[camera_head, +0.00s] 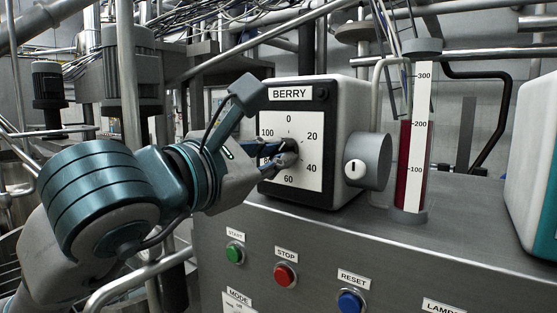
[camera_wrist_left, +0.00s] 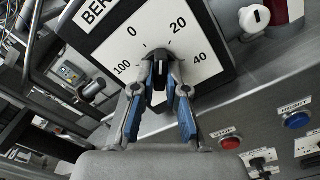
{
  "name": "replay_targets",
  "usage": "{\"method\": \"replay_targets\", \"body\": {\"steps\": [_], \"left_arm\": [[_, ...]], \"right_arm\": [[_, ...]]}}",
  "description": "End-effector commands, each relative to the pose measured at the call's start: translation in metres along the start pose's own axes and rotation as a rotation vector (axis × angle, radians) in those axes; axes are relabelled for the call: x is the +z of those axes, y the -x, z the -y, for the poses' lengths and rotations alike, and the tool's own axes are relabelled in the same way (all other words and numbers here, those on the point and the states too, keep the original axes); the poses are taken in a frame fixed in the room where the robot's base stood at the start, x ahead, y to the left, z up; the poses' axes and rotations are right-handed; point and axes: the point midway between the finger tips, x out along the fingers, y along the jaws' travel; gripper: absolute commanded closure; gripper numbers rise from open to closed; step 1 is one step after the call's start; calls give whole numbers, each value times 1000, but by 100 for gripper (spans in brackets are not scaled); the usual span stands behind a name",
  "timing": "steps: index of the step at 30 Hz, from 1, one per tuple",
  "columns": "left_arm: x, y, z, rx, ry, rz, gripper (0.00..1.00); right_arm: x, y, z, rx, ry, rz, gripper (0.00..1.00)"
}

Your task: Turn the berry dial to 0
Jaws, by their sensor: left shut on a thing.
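The berry dial is a white scale plate (camera_head: 305,133) on a grey box labelled BERRY, with numbers around a central black knob (camera_wrist_left: 159,72). In the head view, 0 is at the top of the plate, 20 and 40 are on the right, 60 is at the bottom and 100 is at the upper left. My left gripper (camera_head: 282,154) is shut on the knob, with one finger on each side of it in the left wrist view (camera_wrist_left: 160,88). In that view the knob's upper end lies between 0 and 20; its exact reading is unclear. My right gripper is out of view.
A grey side knob (camera_head: 370,162) sticks out at the box's right, beside a red-filled gauge (camera_head: 413,150). Below, the metal panel carries a green START button (camera_head: 234,253), a red STOP button (camera_head: 284,274) and a blue RESET button (camera_head: 350,301). Pipes crowd the left.

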Motion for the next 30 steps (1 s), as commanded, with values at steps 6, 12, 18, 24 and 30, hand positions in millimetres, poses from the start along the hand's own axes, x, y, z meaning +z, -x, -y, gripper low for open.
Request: {"method": "replay_targets", "body": {"steps": [6,12,18,24,30], "left_arm": [[-4,-4,8,-12,202,-14,100],[-3,-4,8,-10,383,-15,100],[-3,-4,9,-9,532,-15,100],[-2,-4,8,-8,634,-15,100],[-1,-4,8,-6,690,-14,100]], "right_arm": [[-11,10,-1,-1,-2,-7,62],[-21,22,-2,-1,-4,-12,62],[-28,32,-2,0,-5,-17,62],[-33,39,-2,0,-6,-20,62],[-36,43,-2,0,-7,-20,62]]}}
